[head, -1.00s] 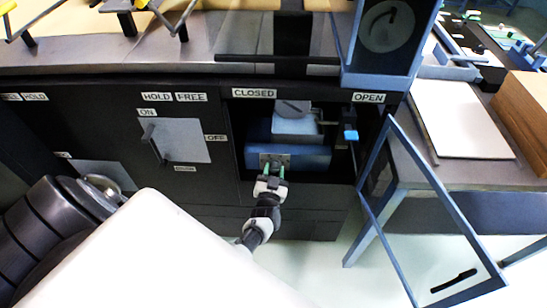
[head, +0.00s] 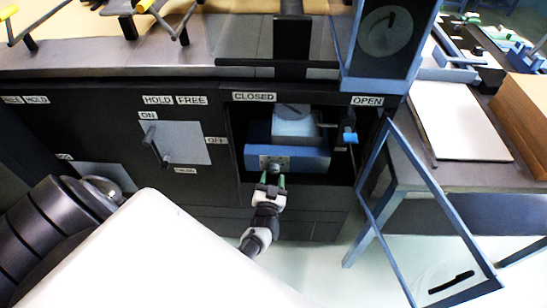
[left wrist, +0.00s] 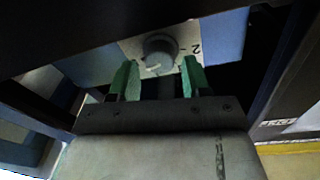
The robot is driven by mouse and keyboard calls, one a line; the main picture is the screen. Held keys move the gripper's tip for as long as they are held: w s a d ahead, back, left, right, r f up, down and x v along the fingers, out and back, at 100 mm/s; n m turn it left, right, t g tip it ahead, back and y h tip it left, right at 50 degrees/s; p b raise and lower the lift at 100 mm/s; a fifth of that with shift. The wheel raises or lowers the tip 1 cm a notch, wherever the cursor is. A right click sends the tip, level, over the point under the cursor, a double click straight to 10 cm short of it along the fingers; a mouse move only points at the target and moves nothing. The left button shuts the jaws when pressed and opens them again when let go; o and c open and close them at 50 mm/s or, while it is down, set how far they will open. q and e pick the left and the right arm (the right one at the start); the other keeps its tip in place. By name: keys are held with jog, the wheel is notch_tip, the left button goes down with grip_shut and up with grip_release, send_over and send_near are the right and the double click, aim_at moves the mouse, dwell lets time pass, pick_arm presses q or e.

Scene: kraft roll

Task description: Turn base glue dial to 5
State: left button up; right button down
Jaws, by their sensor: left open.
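The glue dial is a small grey round knob (left wrist: 160,50) on a light plate (left wrist: 190,37), with a mark "2" at its right in the left wrist view. In the head view the knob (head: 274,168) sits on the front of a blue box (head: 312,158) inside the open cabinet bay. My left gripper (left wrist: 158,80) is open, its two green fingers on either side and just short of the knob. It also shows in the head view (head: 270,181) below and in front of the plate. The dial's other marks are hidden or too small to read. My right gripper is not in view.
The bay's framed glass door (head: 432,215) hangs open at the right. A blue-tipped lever (head: 349,137) stands at the bay's right side. A grey plate with a handle (head: 182,143), marked ON and OFF, is left of the bay.

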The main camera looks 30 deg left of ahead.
pick_arm(q)
jog(key=p+v, duration=0.2)
jog(key=v, duration=0.6)
jog(key=shift+s, duration=0.15)
jog(key=shift+d, duration=0.15)
jog(key=s+d+f+m+g+h+p, duration=0.1)
jog(key=s+d+f+m+g+h, duration=0.2)
jog(key=s+f, duration=0.45)
jog(key=s+d+f+m+g+h+p, duration=0.1)
jog(key=s+d+f+g+h, duration=0.25)
jog(key=s+f+h, duration=0.35)
jog(key=s+a+f+g+y, duration=0.1)
jog(key=s+f+g, duration=0.2)
jog(key=s, duration=0.7)
jog(key=s+a+f+m+g, duration=0.1)
jog(key=s+f+g, duration=0.3)
jog(key=s, duration=0.6)
jog(key=shift+s+a+f+g+y+p, duration=0.15)
jog(key=shift+s+f+g+y+p, duration=0.2)
jog(key=shift+g, duration=0.8)
jog(key=shift+r, duration=0.1)
jog(key=shift+c, duration=0.5)
